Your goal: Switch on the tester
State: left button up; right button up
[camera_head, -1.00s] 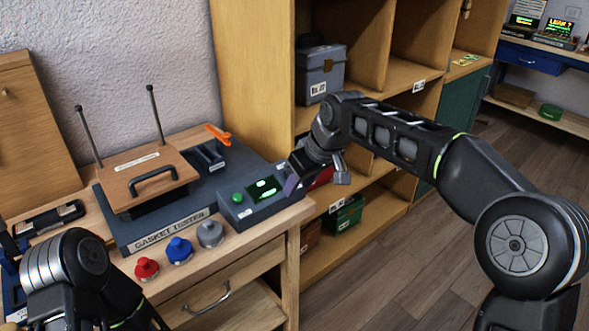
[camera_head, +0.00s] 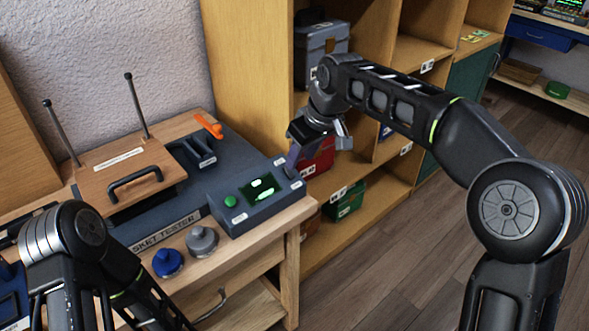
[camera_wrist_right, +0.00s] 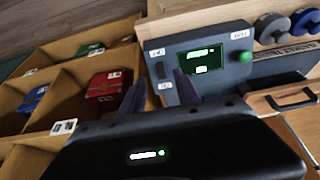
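The gasket tester (camera_head: 205,178) is a dark grey base on the wooden bench, with a control box (camera_head: 250,215) at its right end. The box carries a green button (camera_head: 230,201) and a dark screen (camera_head: 262,190) with glowing green marks. The wrist view also shows the box (camera_wrist_right: 212,85), its lit screen (camera_wrist_right: 200,62) and the button (camera_wrist_right: 245,57). My right gripper (camera_head: 292,160) is at the box's right end. In the wrist view its two purple fingers (camera_wrist_right: 160,94) are apart, with a white label between them; contact cannot be told. My left gripper is not visible, only its arm.
A blue cap (camera_head: 168,263) and a grey cap (camera_head: 202,242) stand before the tester. A wooden plate with a black handle (camera_head: 135,177) lies on the base beside two posts. Shelves with a grey case (camera_head: 320,55), red bin (camera_head: 316,165) and green bin (camera_head: 345,203) stand right.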

aim_at(292, 176)
jog(key=x, duration=0.6)
jog(key=shift+w+f, duration=0.1)
jog(key=shift+f, duration=0.3)
jog(key=shift+c, duration=0.5)
grip_shut()
